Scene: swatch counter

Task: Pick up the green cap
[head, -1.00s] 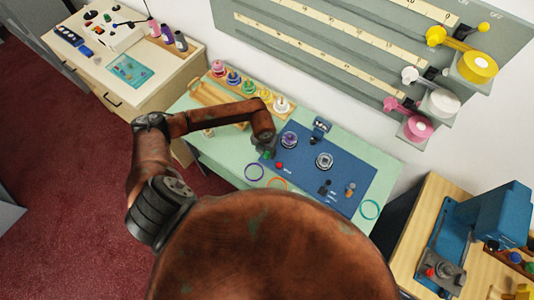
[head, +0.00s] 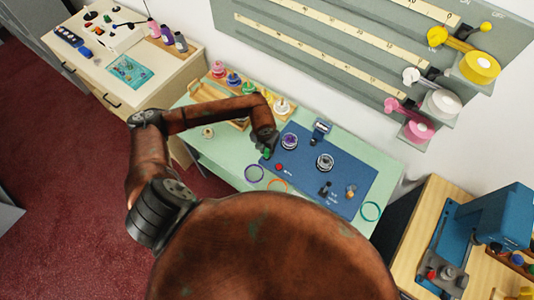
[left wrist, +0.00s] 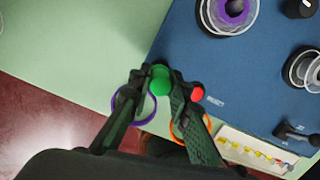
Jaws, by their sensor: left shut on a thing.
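The green cap (left wrist: 160,80) is round and bright green. In the left wrist view it sits between the two fingertips of my left gripper (left wrist: 158,83), which is shut on it. In the head view the green cap (head: 267,154) is a small spot at the tip of my left gripper (head: 266,150), over the left edge of the blue mat (head: 330,172). I cannot tell whether the cap touches the surface below. My right gripper is not in view.
A red button (left wrist: 197,94) lies just right of the fingers. A purple ring (head: 254,172) and an orange ring (head: 278,185) lie close by. Clear dishes, one with a purple centre (head: 289,140), stand on the mat. The green tabletop (head: 225,160) left of the mat is mostly bare.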

